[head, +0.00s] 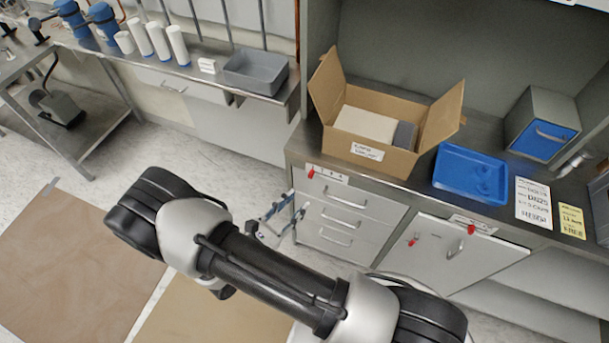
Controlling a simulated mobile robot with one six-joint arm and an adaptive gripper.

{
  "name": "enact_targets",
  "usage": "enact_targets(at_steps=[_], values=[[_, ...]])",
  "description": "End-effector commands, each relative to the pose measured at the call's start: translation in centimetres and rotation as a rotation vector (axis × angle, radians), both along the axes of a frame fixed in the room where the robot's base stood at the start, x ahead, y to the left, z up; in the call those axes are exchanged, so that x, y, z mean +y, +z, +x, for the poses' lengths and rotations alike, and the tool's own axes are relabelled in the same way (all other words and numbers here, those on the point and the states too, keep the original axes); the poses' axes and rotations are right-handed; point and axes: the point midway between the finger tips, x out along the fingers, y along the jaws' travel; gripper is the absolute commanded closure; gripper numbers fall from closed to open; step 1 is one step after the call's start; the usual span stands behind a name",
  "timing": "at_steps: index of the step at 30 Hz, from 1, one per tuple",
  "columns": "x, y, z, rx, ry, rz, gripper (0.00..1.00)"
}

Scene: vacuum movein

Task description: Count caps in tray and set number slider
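A blue tray (447,179) lies on the right counter; faint blue shapes show toward its right end, too small to tell whether they are caps. A white number plate with a red slider knob (311,173) is on the counter's front edge, the knob at the plate's left end. A second plate with a red knob (471,229) is on the front edge further right; its markings are unreadable. My arm crosses the lower middle. A blue-grey linkage that looks like my gripper (279,214) shows behind it, before the drawers, partly hidden; its opening is unclear.
An open cardboard box (390,158) stands left of the blue tray. A white card (533,203), a yellow card (571,221) and a blue-fronted box (542,137) are at right. A grey bin (254,82) stands on the back bench.

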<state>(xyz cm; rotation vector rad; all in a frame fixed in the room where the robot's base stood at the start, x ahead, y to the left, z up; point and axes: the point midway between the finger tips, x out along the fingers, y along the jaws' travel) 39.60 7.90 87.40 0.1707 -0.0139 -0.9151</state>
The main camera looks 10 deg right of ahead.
Motion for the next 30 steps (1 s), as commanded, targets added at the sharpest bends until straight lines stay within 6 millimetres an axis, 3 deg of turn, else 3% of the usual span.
enact_targets(at_steps=[1,3,9,17,30], values=[[0.6,-2.0,-0.4,0.021,0.073,-0.048,0.68],[1.3,-3.9,-0.7,0.037,0.155,-0.090,0.68],[2.1,-6.9,-1.3,0.062,0.280,-0.151,0.68],[0.6,-7.2,0.6,0.064,0.285,-0.154,0.68],[-5.0,-7.2,8.2,0.062,0.281,-0.152,0.68]])
